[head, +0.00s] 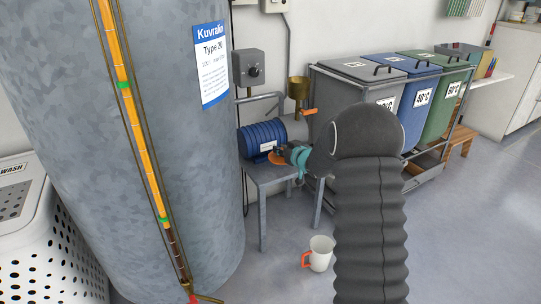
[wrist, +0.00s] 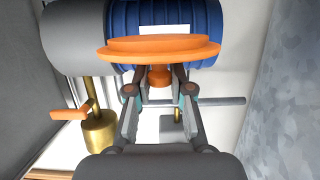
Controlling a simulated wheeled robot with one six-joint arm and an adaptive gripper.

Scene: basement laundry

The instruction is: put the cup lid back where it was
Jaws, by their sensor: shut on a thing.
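The orange cup lid (wrist: 160,49) is a stepped disc with a small knob between my fingertips in the wrist view. My gripper (wrist: 160,77) is shut on it by the knob. In the head view the lid (head: 272,158) shows as an orange edge beside my teal-jointed gripper (head: 291,158), in front of the blue motor. I cannot tell whether the lid touches anything there. A white cup (head: 320,254) with an orange handle stands upright on the floor, right of the metal stand's legs. My arm hides part of the area beside it.
A big galvanized tank (head: 170,130) is close on the left. Lidded bins (head: 428,98) stand at the back right. Floor at the right is clear.

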